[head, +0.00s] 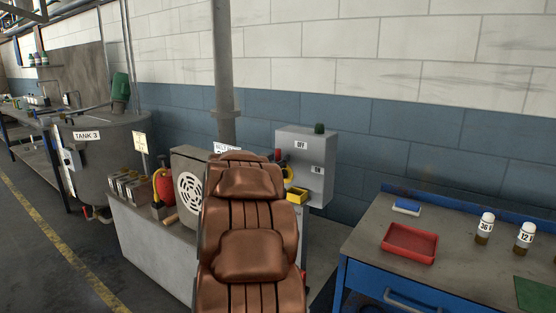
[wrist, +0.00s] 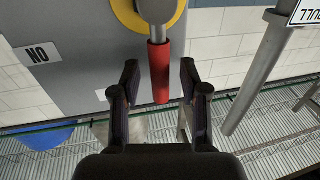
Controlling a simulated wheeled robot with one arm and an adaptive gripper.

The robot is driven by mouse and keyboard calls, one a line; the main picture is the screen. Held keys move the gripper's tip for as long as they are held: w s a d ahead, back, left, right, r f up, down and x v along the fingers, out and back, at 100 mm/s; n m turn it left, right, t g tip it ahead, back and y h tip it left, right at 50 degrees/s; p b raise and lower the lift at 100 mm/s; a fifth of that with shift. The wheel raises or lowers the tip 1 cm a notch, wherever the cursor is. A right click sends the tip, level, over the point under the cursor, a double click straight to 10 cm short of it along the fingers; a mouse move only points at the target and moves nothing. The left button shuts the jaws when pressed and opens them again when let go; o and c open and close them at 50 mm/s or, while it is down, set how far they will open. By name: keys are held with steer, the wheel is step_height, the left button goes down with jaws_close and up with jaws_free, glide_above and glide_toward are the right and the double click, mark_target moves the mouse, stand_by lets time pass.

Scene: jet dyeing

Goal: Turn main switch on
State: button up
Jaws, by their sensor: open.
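The main switch has a red handle (wrist: 160,72) on a yellow disc (wrist: 178,22), mounted on a grey panel (wrist: 75,65). The wrist view is upside down, and the "ON" label (wrist: 38,54) stands inverted at its left. In the head view the red handle (head: 278,155) points up, towards the height of the "OFF" label (head: 301,145); "ON" (head: 317,169) is to the right. My gripper (wrist: 159,82) is open, with one finger on each side of the handle in the picture and a visible gap on both sides. My gripper is hidden in the head view.
A blue workbench (head: 360,245) with a red tray (head: 409,258) and bottles stands at right. A tank (head: 100,165) stands left. Floor at far left is clear.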

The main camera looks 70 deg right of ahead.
steer(key=shift+d+f, duration=0.1)
steer(key=shift+d, duration=0.4)
steer(key=shift+c, duration=0.2)
jaws_close()
